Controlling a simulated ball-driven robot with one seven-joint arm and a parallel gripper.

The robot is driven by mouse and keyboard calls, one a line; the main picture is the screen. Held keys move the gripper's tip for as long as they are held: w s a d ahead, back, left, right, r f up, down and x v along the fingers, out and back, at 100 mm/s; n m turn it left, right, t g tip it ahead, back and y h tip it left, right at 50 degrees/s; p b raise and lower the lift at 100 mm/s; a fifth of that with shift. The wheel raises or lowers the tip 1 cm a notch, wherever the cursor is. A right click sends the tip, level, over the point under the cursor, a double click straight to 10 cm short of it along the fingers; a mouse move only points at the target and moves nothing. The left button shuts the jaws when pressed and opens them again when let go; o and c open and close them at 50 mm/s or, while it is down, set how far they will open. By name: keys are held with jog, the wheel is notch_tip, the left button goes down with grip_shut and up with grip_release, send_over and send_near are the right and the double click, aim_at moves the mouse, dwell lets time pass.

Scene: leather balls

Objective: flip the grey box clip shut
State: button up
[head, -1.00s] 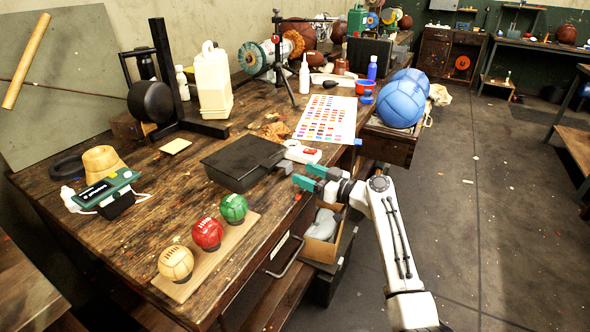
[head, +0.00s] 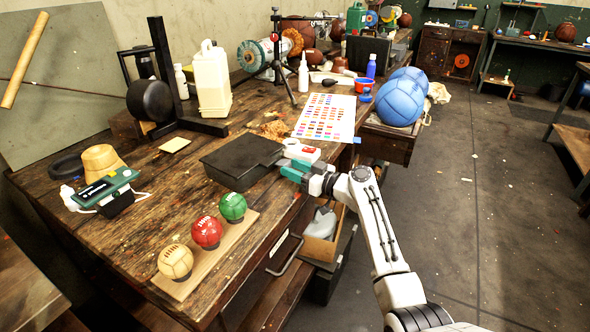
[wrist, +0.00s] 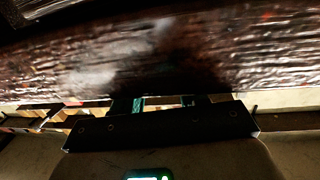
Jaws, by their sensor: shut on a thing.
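The dark grey box (head: 240,165) lies closed-looking and flat on the workbench in the head view. Its clip is at the right end, by my fingers, and is mostly hidden by them. My gripper (head: 289,170), with teal fingers, is at that right end, just over the bench edge. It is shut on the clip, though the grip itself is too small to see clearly. In the wrist view the teal fingers (wrist: 160,103) show only in part beyond my dark palm, and what lies between them is unclear.
A white device with a red top (head: 302,152) sits close behind my gripper. A colour chart (head: 326,117) lies beyond it. Red, green and tan small balls stand on a wooden board (head: 232,237) in front of the box. An open drawer (head: 388,145) juts out at right.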

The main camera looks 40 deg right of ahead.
aim_at(286, 162)
jog(key=shift+c, duration=1.4)
jog(key=r+g+p, duration=0.1)
jog(key=p, duration=0.2)
jog(key=shift+r+g, duration=0.3)
jog(key=shift+r, duration=0.05)
jog(key=g+p, duration=0.1)
jog(key=p, duration=0.1)
jog(key=r+g+p, duration=0.1)
jog(key=p, duration=0.1)
jog(key=shift+w+r+g+h, duration=0.2)
jog(key=shift+g+h, duration=0.1)
jog(key=shift+h, duration=0.1)
jog(key=g+p, duration=0.1)
jog(key=r+g+p, duration=0.1)
jog(key=shift+w+a+g+h+p, duration=0.1)
jog(key=shift+w+g+h+p, duration=0.2)
jog(key=shift+w+h, duration=0.1)
jog(key=shift+w+a+r+g+p, duration=0.1)
jog(key=shift+w+r+g+p, duration=0.15)
jog(key=shift+g, duration=0.35)
jog(key=shift+w+r+g+p, duration=0.15)
jog(key=shift+g+p, duration=0.05)
jog(key=shift+g, duration=0.4)
jog(key=shift+w+a+r+g+h, duration=0.15)
jog(key=shift+w+g+h, duration=0.1)
jog(key=shift+g, duration=0.4)
jog(key=shift+w+r+g+h, duration=0.1)
jog(key=shift+w+g+h, duration=0.15)
jog(key=shift+g, duration=0.4)
jog(key=o, duration=0.9)
